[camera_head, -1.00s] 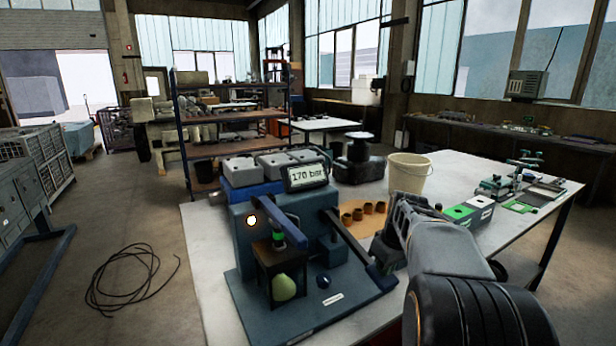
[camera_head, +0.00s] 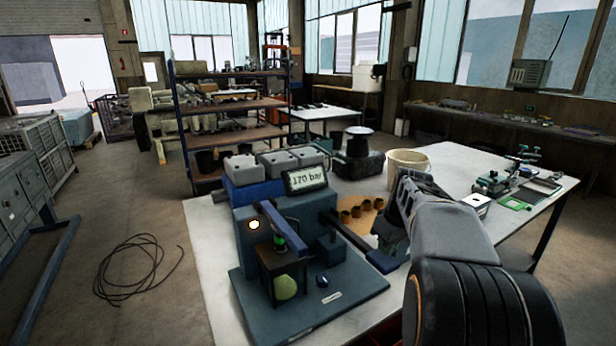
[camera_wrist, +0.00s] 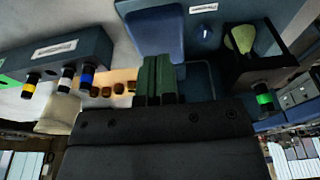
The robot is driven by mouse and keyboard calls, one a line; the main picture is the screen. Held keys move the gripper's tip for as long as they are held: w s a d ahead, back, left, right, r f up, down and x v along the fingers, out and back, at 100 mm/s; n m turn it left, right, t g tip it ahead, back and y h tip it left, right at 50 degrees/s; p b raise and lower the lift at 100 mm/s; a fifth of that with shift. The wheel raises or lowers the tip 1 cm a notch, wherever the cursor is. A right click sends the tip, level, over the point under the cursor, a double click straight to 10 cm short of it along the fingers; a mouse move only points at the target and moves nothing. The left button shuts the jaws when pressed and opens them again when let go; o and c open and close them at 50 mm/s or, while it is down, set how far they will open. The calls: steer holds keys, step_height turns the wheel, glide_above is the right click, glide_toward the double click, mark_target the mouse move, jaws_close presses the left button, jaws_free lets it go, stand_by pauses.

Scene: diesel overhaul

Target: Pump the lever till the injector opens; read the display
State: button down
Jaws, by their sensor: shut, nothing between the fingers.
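The blue-grey injector tester (camera_head: 255,265) stands on the near end of the table. The injector (camera_head: 278,238), dark with a green band, sits upright in the tester's holder over a yellow-green bulb (camera_head: 285,287). The lever (camera_head: 347,236) slopes down to the right, ending in a wide blue pad (camera_head: 382,261). My gripper (camera_head: 388,243) is at this pad, partly hidden by its own arm. In the wrist view, my shut green fingers (camera_wrist: 157,78) point at the blue pad (camera_wrist: 155,28); whether they touch it I cannot tell.
A glowing round lamp (camera_head: 254,224) is on the tester's front. Several brown sleeves (camera_head: 360,209) and a cream bucket (camera_head: 407,170) stand behind my gripper. A rack (camera_wrist: 70,48) with colour-banded injectors shows in the wrist view. A cable (camera_head: 135,270) coils on the floor at left.

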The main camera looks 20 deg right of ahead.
step_height(320, 180, up, 4)
steer(key=p, duration=0.3)
stand_by(0.3)
stand_by(0.9)
